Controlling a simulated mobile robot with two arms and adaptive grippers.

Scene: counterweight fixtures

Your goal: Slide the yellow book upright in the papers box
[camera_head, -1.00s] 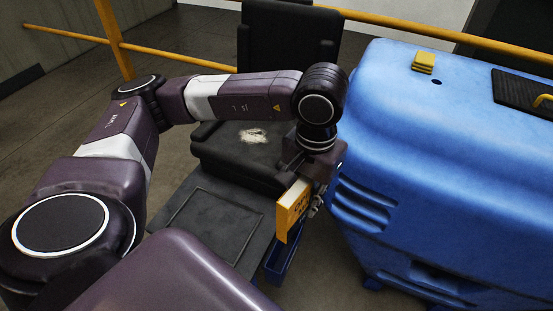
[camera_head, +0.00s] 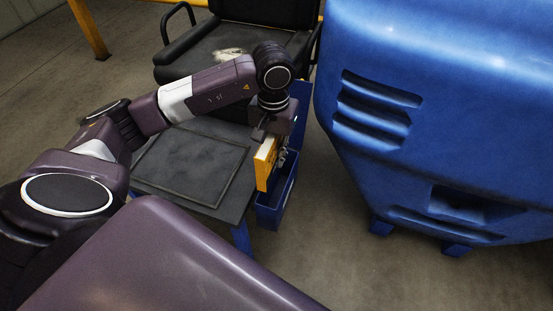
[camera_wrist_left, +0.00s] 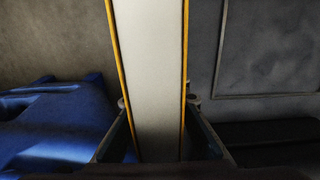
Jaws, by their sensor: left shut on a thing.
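The yellow book (camera_head: 264,166) is held upright in my left gripper (camera_head: 281,146), which is shut on it. In the left wrist view its pale page edges (camera_wrist_left: 148,80) lie between two yellow covers, with the gripper's fingers (camera_wrist_left: 160,130) on either side. The papers box (camera_head: 284,196) is a narrow blue open bin at the right side of the dark table. The book overlaps the box's left side in the head view; whether it is inside or touching cannot be told. The box's inside is mostly hidden. My right gripper is not in view.
The dark table (camera_head: 185,165) has a raised rim and is bare. A black seat (camera_head: 205,52) stands behind it. A large blue machine body (camera_head: 420,110) rises close on the right. Open floor (camera_head: 330,235) lies between the box and the machine.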

